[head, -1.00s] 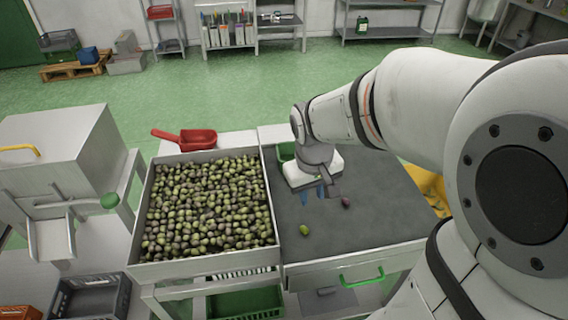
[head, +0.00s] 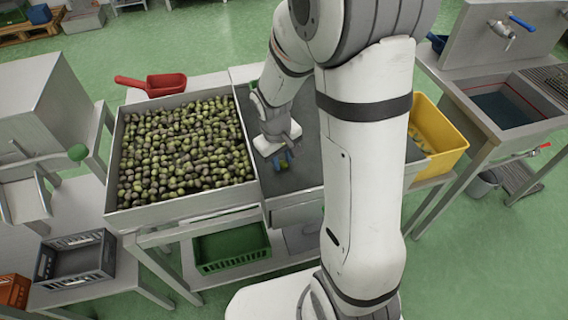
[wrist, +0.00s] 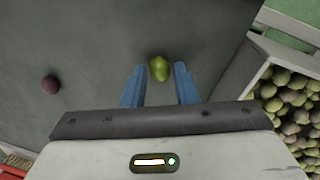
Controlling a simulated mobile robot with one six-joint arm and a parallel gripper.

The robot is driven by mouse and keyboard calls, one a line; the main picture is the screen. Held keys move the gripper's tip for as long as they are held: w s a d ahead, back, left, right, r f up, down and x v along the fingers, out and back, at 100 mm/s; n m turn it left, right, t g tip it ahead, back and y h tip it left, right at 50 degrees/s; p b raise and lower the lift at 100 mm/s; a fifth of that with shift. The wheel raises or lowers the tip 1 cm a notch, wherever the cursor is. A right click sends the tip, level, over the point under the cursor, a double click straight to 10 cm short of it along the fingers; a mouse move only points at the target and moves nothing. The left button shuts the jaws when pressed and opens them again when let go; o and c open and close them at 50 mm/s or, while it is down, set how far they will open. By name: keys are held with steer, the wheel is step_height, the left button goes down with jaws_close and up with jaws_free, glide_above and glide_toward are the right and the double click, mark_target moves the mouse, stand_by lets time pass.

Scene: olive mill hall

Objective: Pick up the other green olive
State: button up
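A green olive (wrist: 159,68) lies on the dark grey sorting surface (wrist: 100,30). In the wrist view it sits between the tips of my gripper (wrist: 159,82), with a gap to each blue finger. My gripper is open and low over the surface. In the head view the olive (head: 284,164) shows just beside the blue fingers (head: 283,163). A dark purple olive (wrist: 50,84) lies apart on the same surface, to the left in the wrist view. My arm hides much of the surface in the head view.
A metal bin (head: 190,215) full of mixed olives adjoins the surface on the left; its wall (wrist: 240,70) is close to my gripper. A red scoop (head: 160,85) lies behind it. A yellow crate (head: 440,140) stands right. A green crate (head: 232,248) sits below.

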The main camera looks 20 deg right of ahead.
steer(key=shift+f, duration=0.25)
steer(key=shift+c, duration=0.6)
jaws_close()
steer(key=shift+r, duration=0.1)
